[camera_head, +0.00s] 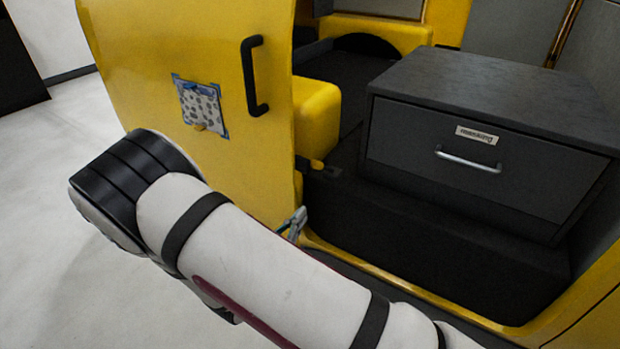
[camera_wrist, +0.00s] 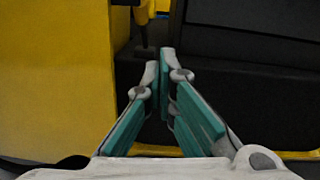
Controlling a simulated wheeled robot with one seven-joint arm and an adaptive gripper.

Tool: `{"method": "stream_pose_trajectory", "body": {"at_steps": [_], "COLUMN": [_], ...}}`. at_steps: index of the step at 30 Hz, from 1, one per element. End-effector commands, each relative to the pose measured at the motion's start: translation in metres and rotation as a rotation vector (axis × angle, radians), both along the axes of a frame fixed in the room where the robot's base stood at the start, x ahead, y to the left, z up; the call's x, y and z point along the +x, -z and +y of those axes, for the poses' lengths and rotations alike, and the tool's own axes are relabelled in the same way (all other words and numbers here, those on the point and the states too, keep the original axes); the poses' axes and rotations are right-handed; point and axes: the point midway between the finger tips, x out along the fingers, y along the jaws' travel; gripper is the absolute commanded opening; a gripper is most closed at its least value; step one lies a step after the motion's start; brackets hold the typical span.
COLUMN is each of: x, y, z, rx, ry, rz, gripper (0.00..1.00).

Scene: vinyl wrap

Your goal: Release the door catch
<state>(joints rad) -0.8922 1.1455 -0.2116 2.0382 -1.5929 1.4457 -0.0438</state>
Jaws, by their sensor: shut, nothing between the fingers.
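The yellow door (camera_head: 190,60) stands open at the left of the head view, with a black handle (camera_head: 255,75) on its face. A small catch with an orange-yellow tab (camera_head: 316,164) sits by the door's lower edge, next to the dark sill. In the wrist view a yellow tab (camera_wrist: 144,12) on a dark part shows at the top, beyond the fingertips. My gripper (camera_wrist: 159,64) is shut and empty, its tips below that tab in the picture and apparently apart from it. In the head view my arm hides most of my gripper (camera_head: 296,221).
A dark drawer unit (camera_head: 400,135) with a metal pull and a label stands inside the yellow body, right of the door. A patterned patch (camera_head: 201,106) is on the door. The pale floor (camera_head: 45,200) at left is clear.

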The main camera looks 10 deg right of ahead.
Motion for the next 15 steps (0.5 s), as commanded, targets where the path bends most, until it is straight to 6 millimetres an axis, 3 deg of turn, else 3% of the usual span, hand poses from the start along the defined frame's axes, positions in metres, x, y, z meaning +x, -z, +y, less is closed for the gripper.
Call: {"method": "stream_pose_trajectory", "body": {"at_steps": [6,15], "x": [0.002,0.002], "y": [0.019,0.021], "z": [0.018,0.019], "rx": [-0.057,-0.061], "ry": [-0.090,-0.099], "rz": [0.033,0.037], "gripper": [0.00,0.00]}}
